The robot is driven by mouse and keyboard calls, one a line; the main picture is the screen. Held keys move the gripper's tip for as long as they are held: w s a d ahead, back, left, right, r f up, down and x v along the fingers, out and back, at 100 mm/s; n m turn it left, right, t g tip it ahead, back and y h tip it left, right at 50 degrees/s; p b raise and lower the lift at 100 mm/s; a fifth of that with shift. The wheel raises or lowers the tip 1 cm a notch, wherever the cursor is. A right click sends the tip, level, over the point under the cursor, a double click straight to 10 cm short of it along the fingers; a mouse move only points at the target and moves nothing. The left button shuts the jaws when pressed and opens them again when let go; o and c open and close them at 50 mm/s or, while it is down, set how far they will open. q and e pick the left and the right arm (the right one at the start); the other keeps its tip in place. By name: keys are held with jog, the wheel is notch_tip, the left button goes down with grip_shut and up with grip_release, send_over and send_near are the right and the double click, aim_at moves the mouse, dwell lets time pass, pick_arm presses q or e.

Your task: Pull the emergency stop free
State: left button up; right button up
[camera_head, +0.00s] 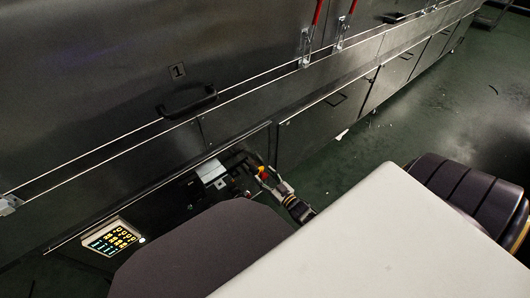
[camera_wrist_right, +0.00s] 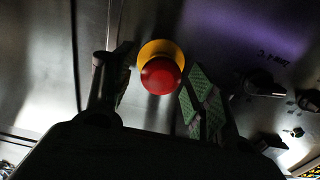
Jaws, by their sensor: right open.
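The emergency stop is a red mushroom button (camera_wrist_right: 161,76) on a yellow collar, fixed to a grey metal panel. In the head view a bit of its red and yellow (camera_head: 263,170) shows low on the machine front. My right gripper (camera_wrist_right: 155,85) is open, with one finger to each side of the button in the wrist view. The green-padded finger is close to the button's right side. I cannot tell whether either finger touches it. In the head view my right gripper (camera_head: 262,176) is at the panel and partly covers the button. My left gripper is not in view.
Dark knobs (camera_wrist_right: 262,86) sit right of the button on the panel. A black handle (camera_head: 187,103) is above. Green floor (camera_head: 375,135) is open at right.

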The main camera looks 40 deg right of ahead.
jog(key=s, duration=1.1)
jog(key=shift+s+d, duration=0.3)
jog(key=shift+d, duration=0.15)
jog(key=shift+w, duration=0.1)
dwell(0.3)
jog(key=shift+w+a+r+g+h, duration=0.6)
jog(key=shift+w+a+r+g, duration=1.45)
jog(key=shift+w+a+g, duration=1.15)
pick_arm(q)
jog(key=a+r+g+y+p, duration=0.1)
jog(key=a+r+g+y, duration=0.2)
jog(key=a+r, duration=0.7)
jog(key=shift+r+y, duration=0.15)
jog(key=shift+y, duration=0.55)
pick_arm(e)
jog(key=s+a+r+n+g, duration=0.1)
jog(key=s+a+r+g, duration=0.5)
jog(key=s+r, duration=0.5)
jog(key=shift+s+a+g, duration=0.2)
jog(key=shift+s+g, duration=0.25)
jog(key=shift+g, duration=0.65)
